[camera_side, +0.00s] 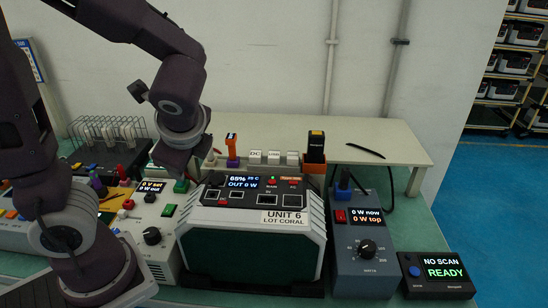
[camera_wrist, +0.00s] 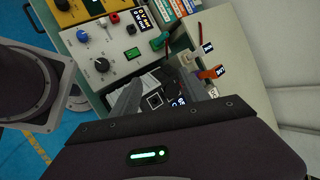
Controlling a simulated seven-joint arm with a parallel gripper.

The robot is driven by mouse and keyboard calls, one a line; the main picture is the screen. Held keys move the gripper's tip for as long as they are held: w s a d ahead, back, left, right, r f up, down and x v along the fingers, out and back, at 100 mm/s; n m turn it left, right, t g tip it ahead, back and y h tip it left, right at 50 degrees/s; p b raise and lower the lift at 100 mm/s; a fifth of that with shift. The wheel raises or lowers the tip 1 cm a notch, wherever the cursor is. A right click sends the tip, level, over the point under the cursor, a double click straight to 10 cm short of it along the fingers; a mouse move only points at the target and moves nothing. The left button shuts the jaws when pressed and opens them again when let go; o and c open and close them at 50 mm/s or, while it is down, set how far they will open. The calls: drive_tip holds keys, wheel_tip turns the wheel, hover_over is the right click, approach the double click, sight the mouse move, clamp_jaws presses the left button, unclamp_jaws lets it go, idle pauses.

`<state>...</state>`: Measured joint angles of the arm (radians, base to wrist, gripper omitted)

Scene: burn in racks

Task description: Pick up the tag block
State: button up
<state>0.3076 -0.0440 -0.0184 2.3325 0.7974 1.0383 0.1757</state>
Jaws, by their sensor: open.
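No block in view is clearly marked as the tag block. Small white blocks (camera_side: 273,157), one lettered DC, stand in a row on the ledge behind the unit in the side view. Left of them is an orange piece with a small screen and a purple base (camera_side: 231,148). Right of them is a black and orange device (camera_side: 315,147). My gripper (camera_wrist: 163,84) is open and empty, above the power unit (camera_side: 250,240) in the wrist view. An orange piece (camera_wrist: 212,73) is just beyond its right finger. In the side view its fingertips are hard to make out.
A grey meter box (camera_side: 362,245) and a NO SCAN / READY display (camera_side: 437,274) stand right of the unit. A white instrument with a knob (camera_side: 152,237) stands left. A wire rack (camera_side: 108,130) is behind. The pale shelf's right part (camera_side: 400,151) is mostly clear.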

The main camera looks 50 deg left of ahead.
sight(274, 157)
drive_tip(key=w+f+m+t+y, duration=0.1)
drive_tip(key=w+m, duration=0.2)
drive_tip(key=w+d+f+m+t+y, duration=0.1)
drive_tip(key=w+m, duration=0.2)
drive_tip(key=w, duration=0.1)
drive_tip(key=w+f+m+t+y, duration=0.1)
drive_tip(key=w+m, duration=0.2)
drive_tip(key=shift+w+d+t, duration=0.2)
drive_tip(key=shift+w+t, duration=0.05)
drive_tip(key=shift+t, duration=0.15)
drive_tip(key=w+d+f+m+t, duration=0.1)
drive_tip(key=w+m, duration=0.1)
drive_tip(key=w+d+f+m+t, duration=0.1)
drive_tip(key=w+d+m, duration=0.1)
drive_tip(key=w+d+f+m+t, duration=0.1)
drive_tip(key=w+m, duration=0.1)
drive_tip(key=shift+w+d+f+m+t+h, duration=0.2)
drive_tip(key=shift+w+d+m+t+h, duration=0.05)
drive_tip(key=shift+d+m+t+h, duration=0.05)
drive_tip(key=x, duration=0.7)
drive_tip(key=shift+s+a, duration=0.15)
drive_tip(key=shift+s, duration=0.1)
clamp_jaws()
